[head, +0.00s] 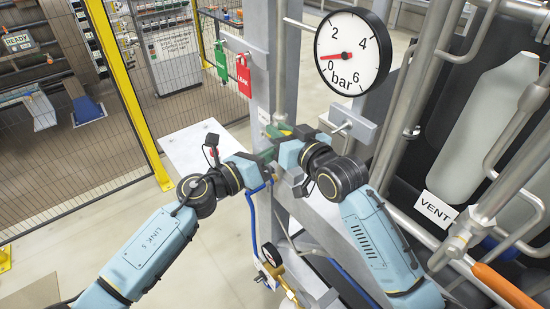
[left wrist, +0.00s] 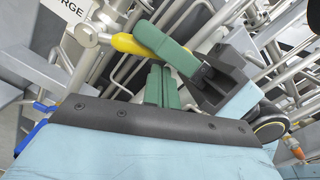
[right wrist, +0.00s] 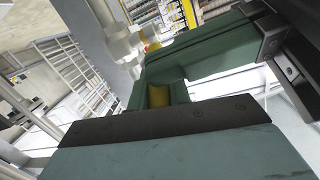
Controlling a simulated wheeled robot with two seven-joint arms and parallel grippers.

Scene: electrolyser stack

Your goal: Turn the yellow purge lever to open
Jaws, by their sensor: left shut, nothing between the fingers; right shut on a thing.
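The yellow purge lever (left wrist: 138,44) shows in the left wrist view, running from its pipe fitting into the green fingers of my right gripper (left wrist: 172,50). In the right wrist view, the lever (right wrist: 158,96) shows between the fingers of my right gripper (right wrist: 166,92), which is shut on it. In the head view, my right gripper (head: 281,131) is at the grey post, and the lever is mostly hidden there. My left gripper (left wrist: 160,86) is shut and empty, just below the lever and close to the right gripper. It also shows in the head view (head: 266,155).
A pressure gauge (head: 353,52) stands above right, its red needle near 0. A red tag (head: 243,76) and a green tag (head: 221,60) hang on the left. Pipes and a VENT sign (head: 437,209) crowd the right. A blue hose (head: 253,222) runs below the grippers.

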